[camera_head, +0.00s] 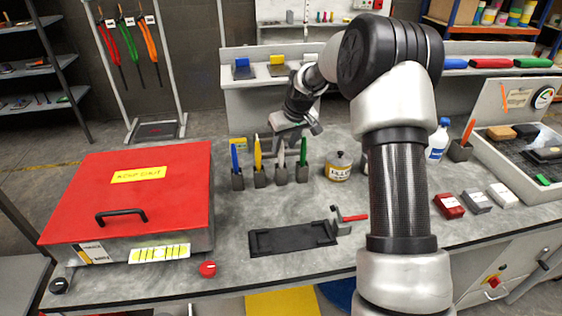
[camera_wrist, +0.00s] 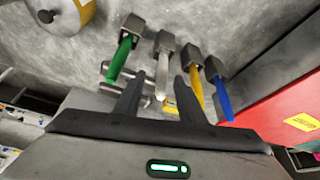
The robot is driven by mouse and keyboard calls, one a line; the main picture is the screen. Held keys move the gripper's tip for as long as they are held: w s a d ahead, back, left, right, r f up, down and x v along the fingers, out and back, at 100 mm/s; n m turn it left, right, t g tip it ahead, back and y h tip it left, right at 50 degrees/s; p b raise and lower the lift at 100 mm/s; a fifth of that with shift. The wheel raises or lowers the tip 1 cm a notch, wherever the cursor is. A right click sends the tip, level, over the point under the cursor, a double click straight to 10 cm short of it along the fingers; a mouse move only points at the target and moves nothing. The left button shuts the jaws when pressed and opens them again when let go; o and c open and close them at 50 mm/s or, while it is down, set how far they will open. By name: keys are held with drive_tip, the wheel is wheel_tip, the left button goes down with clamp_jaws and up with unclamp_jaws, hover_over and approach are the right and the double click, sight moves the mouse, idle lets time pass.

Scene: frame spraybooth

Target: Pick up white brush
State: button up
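The white brush (camera_head: 281,157) stands upright in a small dark holder on the grey bench, between the yellow brush (camera_head: 257,156) and the green brush (camera_head: 303,152). The blue brush (camera_head: 235,158) stands at the left end of the row. My gripper (camera_wrist: 160,76) is open. In the wrist view the white brush (camera_wrist: 162,76) appears between its two fingers, with the green brush (camera_wrist: 120,60) to the left and the yellow brush (camera_wrist: 194,82) to the right. In the head view my gripper is just above the row, partly hiding the brush tops. I see no contact with the white brush.
A red-lidded box (camera_head: 150,190) stands left of the brushes. A yellow-labelled can (camera_head: 339,167) is to their right. A black tray (camera_head: 290,239) and a red-handled clamp (camera_head: 345,219) lie in front. Bare bench lies between the holders and the tray.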

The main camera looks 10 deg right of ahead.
sight(281, 162)
drive_tip(key=x, duration=0.4)
drive_tip(key=shift+w+a+f, duration=0.1)
drive_tip(key=shift+a+f, duration=0.1)
drive_tip(key=shift+c, duration=0.4)
clamp_jaws()
drive_tip(key=shift+r, duration=0.15)
